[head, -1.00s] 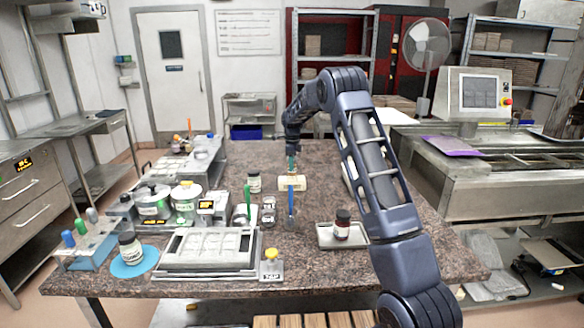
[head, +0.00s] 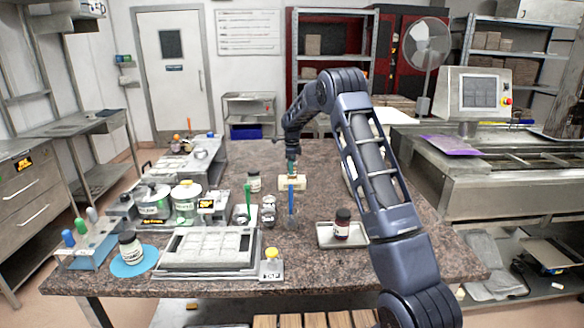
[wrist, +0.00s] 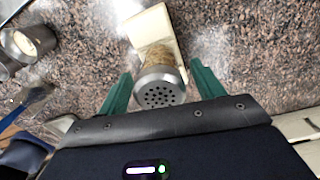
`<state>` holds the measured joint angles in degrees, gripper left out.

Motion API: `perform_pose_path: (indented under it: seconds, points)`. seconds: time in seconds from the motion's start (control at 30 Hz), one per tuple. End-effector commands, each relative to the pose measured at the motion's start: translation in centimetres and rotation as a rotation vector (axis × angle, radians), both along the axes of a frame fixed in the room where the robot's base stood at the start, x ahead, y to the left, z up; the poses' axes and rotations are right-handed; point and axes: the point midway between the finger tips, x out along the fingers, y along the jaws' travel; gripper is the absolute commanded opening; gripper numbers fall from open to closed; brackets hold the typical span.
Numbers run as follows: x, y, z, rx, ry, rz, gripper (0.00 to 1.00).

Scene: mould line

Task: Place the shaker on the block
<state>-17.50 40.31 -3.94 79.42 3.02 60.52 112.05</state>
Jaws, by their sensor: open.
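The shaker (wrist: 158,90) has a grey perforated metal cap and a tan, grainy body. It stands on the cream block (wrist: 148,27) in the wrist view, though its base is partly hidden by its cap. My gripper (wrist: 160,82) is open, with one green finger on each side of the shaker and visible gaps between. In the head view the block (head: 285,184) lies on the far middle of the counter, with my gripper (head: 291,166) just above it. The shaker is too small there to make out clearly.
A blue upright tool (head: 291,204) stands in front of the block. A tray with a brown bottle (head: 342,224) sits nearer right. The counter behind is clear.

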Motion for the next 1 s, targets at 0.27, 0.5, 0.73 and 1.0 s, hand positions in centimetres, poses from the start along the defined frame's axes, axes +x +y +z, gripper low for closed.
perform_pose_path:
  seconds: [0.27,0.5,0.73,1.0]
  points:
    - [0.1,0.0,4.0,0.001,-0.003,0.0,0.67]
    - [0.1,0.1,8.6,0.001,-0.003,0.001,0.67]
    - [0.1,0.0,11.3,0.0,0.0,0.0,0.67]
    - [-0.1,-0.1,12.3,0.001,-0.001,0.003,0.67]
